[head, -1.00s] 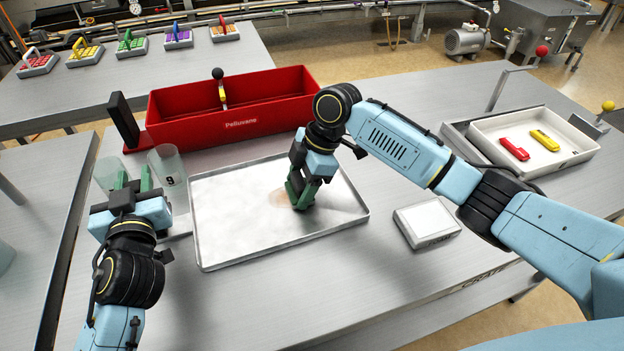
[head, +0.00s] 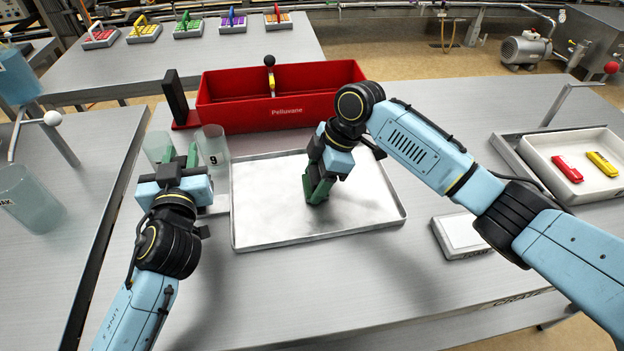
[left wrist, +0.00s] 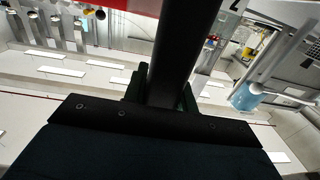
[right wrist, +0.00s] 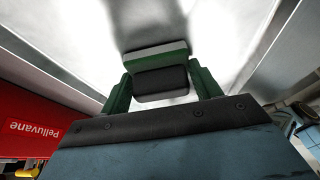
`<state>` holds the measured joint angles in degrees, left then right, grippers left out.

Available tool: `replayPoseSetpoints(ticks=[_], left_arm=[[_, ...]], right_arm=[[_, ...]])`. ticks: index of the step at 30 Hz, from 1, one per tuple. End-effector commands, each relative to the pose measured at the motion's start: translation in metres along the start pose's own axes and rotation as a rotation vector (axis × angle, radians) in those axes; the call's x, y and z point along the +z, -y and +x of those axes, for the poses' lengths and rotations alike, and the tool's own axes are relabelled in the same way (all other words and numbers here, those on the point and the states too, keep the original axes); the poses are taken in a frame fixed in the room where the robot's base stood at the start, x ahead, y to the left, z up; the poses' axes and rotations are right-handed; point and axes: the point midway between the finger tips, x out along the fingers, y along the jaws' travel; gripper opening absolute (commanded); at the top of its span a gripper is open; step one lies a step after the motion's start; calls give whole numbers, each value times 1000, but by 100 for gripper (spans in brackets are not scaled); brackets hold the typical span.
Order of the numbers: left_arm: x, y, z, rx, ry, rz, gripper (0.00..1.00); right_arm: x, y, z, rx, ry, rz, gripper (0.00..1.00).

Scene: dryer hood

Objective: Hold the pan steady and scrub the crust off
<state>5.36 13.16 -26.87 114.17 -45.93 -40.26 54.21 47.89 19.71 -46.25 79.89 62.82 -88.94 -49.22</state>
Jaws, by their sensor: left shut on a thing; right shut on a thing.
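The pan (head: 262,232) is a shallow silver tray with a whitish, mottled inside, flat on the table. My right gripper (head: 318,198) points down into it near its middle. In the right wrist view it is shut on a dark block, the scrubber (right wrist: 160,82), with a green layer beyond it. No brown crust shows; the gripper hides that part of the pan. My left gripper (head: 180,155) is left of the pan. In the left wrist view its green fingers are shut on a dark bar (left wrist: 180,60); I cannot tell whether it belongs to the pan.
A red bin (head: 230,112) marked Pelluvane stands behind the pan, with a black post (head: 177,97) at its left. Clear cups (head: 213,145) stand close to my left gripper. A white-topped box (head: 460,232) and a white tray (head: 590,185) are to the right. The front table is clear.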

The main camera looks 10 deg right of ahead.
Motion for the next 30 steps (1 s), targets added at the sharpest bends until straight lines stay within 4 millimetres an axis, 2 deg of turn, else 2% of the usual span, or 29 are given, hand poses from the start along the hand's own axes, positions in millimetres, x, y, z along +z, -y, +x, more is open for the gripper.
replayPoseSetpoints(ticks=[1, 30], left_arm=[[8, 0, -1, -1, 18, 1, 0], [8, 0, -1, -2, 19, 1, 0]], right_arm=[[8, 0, 0, -2, 6, 4, 42], [89, -3, -34, -3, 6, 5, 42]])
